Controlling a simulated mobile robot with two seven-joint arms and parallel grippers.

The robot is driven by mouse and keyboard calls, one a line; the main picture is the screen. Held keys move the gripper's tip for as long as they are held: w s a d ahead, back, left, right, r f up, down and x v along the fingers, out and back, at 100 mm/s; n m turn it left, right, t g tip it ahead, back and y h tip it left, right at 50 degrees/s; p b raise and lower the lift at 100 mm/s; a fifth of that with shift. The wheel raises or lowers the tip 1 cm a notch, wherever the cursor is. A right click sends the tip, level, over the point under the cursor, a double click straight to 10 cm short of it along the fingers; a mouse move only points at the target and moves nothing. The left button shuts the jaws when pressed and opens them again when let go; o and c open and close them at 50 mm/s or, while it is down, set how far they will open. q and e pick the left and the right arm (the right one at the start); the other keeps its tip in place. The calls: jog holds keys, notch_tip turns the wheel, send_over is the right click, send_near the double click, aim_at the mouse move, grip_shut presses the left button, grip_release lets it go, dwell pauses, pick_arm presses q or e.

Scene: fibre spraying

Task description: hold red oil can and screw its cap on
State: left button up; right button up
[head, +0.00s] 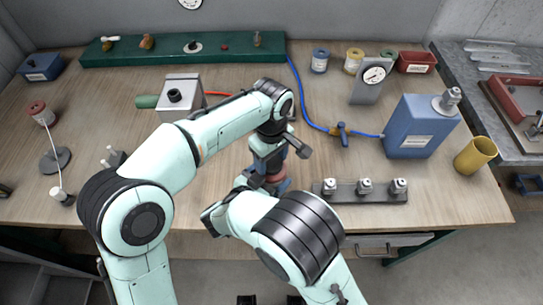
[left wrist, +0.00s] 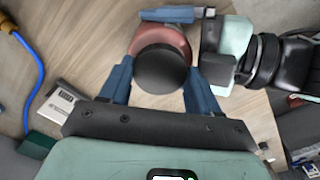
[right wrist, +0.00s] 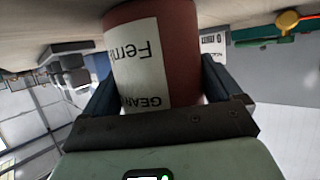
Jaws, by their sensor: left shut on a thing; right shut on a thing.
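The red oil can (head: 283,186) stands near the front middle of the bench in the head view, mostly hidden by my arms. Its label faces the camera in the right wrist view (right wrist: 145,60). The round black cap (left wrist: 162,70) is over the can's top in the left wrist view; I cannot tell whether it is threaded. My left gripper (left wrist: 160,72) is shut on the cap from above, one finger on each side. My right gripper (right wrist: 157,85) is shut around the can's body from the side, low over the bench.
A rack with several small capped fittings (head: 360,192) lies just right of the can. A blue container (head: 420,127) and a yellow cup (head: 475,155) stand further right. A blue hose (head: 304,95) runs behind. A grey box (head: 184,92) stands behind my left arm.

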pick_arm(q)
jog(key=m, duration=1.2)
jog(key=shift+m, duration=0.3)
jog(key=m, duration=0.6)
jog(key=shift+m, duration=0.4)
jog(key=m, duration=0.6)
jog(key=o, duration=1)
jog(key=shift+r, duration=2.25)
